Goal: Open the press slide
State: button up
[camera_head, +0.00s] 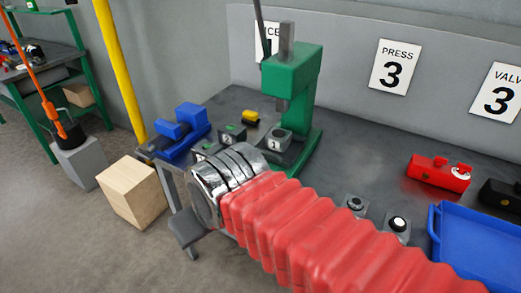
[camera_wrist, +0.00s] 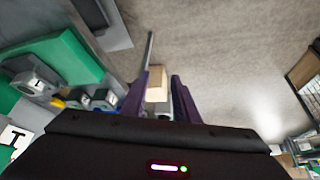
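The green press (camera_head: 291,85) stands on the grey workbench near the middle of the head view, with an upright grey ram (camera_head: 286,42) through its top. A grey block marked 1 (camera_head: 278,140) sits at its foot; I cannot tell for sure whether it is the slide. In the wrist view the green press (camera_wrist: 68,52) is at the upper left, with a grey round-topped part (camera_wrist: 36,84) beside it. My gripper (camera_wrist: 160,88) shows two purple fingers apart, with nothing between them; it points past the press toward the floor. My arm hides the gripper in the head view.
Blue vise-like parts (camera_head: 182,128), a block marked 2 (camera_head: 229,134) and a yellow part (camera_head: 251,117) lie left of the press. A red block (camera_head: 440,172) and blue tray (camera_head: 478,248) are at right. A wooden box (camera_head: 131,191) and yellow post (camera_head: 121,70) stand left.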

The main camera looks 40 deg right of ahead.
jog(key=w+d+f+m+t+y, duration=0.25)
jog(key=w+d+m+y, duration=0.85)
jog(key=m, duration=0.9)
jog(key=d+r+m+t+h, duration=0.2)
jog(key=d+m+t, duration=0.7)
jog(key=d, duration=1.3)
jog(key=h, duration=0.2)
jog(key=shift+w+r+m+h, duration=0.2)
jog(key=shift+m+h, duration=0.2)
